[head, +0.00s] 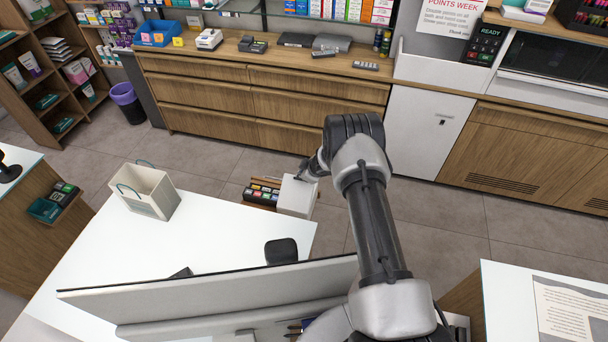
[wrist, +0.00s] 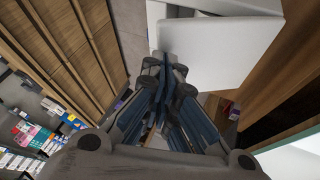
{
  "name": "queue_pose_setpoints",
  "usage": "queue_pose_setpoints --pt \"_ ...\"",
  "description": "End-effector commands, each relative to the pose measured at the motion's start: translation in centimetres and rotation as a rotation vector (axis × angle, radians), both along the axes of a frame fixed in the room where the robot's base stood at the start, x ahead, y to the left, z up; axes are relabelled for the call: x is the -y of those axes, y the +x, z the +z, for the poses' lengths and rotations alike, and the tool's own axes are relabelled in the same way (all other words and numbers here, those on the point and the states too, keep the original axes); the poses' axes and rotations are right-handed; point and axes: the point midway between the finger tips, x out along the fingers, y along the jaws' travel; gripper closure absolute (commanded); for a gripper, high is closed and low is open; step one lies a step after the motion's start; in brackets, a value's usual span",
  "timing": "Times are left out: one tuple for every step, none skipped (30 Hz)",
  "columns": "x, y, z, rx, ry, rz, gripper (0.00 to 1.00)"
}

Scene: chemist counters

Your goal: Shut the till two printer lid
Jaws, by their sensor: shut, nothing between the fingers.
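The white printer (head: 296,196) stands on a low wooden shelf at the far side of the white counter. Its pale, flat lid (wrist: 222,50) fills the upper middle of the wrist view and looks raised off the white body (wrist: 205,5); I cannot tell its exact angle. My gripper (head: 304,175) is at the upper right edge of the printer in the head view. In the wrist view my gripper (wrist: 166,72) is shut and empty, its fingertips at the lid's left lower edge. I cannot tell whether they touch it.
A card rack (head: 262,192) sits left of the printer. A white paper bag (head: 148,190) and the back of a monitor (head: 210,295) stand on the white counter (head: 90,245). Wooden drawers (head: 260,95) line the back, with open grey floor before them.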

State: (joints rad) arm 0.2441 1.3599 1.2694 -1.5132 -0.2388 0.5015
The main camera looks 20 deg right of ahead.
Motion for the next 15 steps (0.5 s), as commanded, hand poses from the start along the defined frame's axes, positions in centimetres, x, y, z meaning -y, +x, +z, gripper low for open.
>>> queue_pose_setpoints --pt "0.2 0.2 -0.6 0.001 0.000 0.000 1.00" --pt "0.2 0.3 -0.9 0.001 -0.001 0.000 1.00" --pt "0.4 0.5 -1.2 0.001 -0.001 0.000 1.00" --pt "0.4 0.6 -1.4 0.001 0.000 -0.001 1.00" --pt "0.5 0.7 -1.6 0.001 -0.001 0.000 1.00" --pt "0.6 0.8 -1.9 0.001 -0.001 0.000 1.00" --pt "0.7 1.0 -2.1 0.002 0.000 -0.001 1.00" --pt "0.8 1.1 -2.2 0.002 0.000 -0.001 1.00" --pt "0.8 1.2 -2.5 0.001 0.000 0.000 1.00" --pt "0.9 1.3 -2.6 0.001 0.001 -0.001 1.00" --pt "1.0 1.4 -2.8 0.001 0.000 0.000 1.00" --pt "1.0 1.5 -2.9 0.001 0.001 -0.001 1.00" --pt "1.0 1.5 -3.1 0.001 0.001 -0.001 1.00" --pt "1.1 1.5 -3.2 0.000 0.000 0.000 1.00" --pt "1.1 1.6 -3.3 0.000 0.001 -0.002 1.00"
